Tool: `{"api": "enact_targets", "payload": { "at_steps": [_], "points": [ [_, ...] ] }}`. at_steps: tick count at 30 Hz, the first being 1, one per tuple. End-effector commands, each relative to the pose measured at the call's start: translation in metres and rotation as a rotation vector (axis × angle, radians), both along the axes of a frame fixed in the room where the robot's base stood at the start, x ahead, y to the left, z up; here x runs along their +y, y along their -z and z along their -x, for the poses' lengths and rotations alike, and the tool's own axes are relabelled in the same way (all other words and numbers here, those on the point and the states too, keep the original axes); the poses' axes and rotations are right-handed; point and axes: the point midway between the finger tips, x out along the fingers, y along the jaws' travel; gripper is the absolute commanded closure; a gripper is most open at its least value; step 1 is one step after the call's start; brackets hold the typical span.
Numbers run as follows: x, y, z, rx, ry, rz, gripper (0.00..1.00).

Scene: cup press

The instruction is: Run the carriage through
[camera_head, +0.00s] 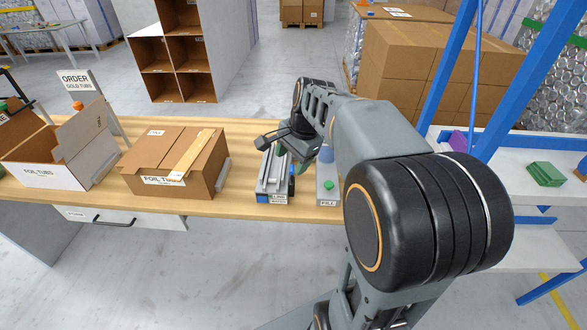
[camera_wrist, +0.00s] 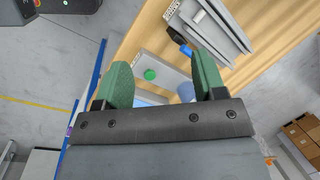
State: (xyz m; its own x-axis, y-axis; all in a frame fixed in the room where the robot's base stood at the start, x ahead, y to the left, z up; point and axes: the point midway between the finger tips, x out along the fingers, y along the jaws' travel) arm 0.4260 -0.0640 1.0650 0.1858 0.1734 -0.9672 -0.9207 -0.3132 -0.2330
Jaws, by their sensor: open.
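The low grey rail unit (camera_head: 272,178), with long metal rails and a labelled front, stands on the wooden bench. It also shows at the top of the wrist view (camera_wrist: 222,38). I cannot tell which part of it is the carriage. A blue piece (camera_wrist: 187,50) sits at its side. Right of it is a grey station marked FILL (camera_head: 328,203) with a green button (camera_head: 328,185) and a blue cylinder (camera_head: 326,153). My gripper (camera_wrist: 162,62) is open and empty, its green pads apart above the FILL station. In the head view my arm hides part of both units.
An open box marked FOIL TUBS (camera_head: 68,172) and a closed brown carton (camera_head: 172,165) stand on the bench (camera_head: 230,207) at left. An ORDER GOLD TUBS sign (camera_head: 75,82) rises behind. Blue posts and a shelf with green blocks (camera_head: 546,174) stand at right.

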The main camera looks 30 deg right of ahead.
Motion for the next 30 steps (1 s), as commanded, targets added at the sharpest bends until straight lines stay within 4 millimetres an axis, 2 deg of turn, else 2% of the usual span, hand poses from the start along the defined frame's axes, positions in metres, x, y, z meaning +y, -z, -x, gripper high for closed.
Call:
{"api": "enact_targets", "payload": {
  "at_steps": [1,3,6,9,12,17,30],
  "points": [
    [-0.017,0.003,-0.016,0.036,0.141,-0.053,0.36],
    [-0.037,0.003,-0.033,0.080,0.328,-0.126,0.36],
    [-0.061,0.005,-0.052,0.136,0.540,-0.210,0.36],
    [-0.078,0.007,-0.063,0.177,0.684,-0.268,0.36],
    [-0.087,0.011,-0.070,0.202,0.766,-0.303,0.36],
    [-0.084,0.029,-0.076,0.216,0.803,-0.318,0.36],
    [-0.056,0.104,-0.091,0.216,0.798,-0.315,0.36]
  ]
}}
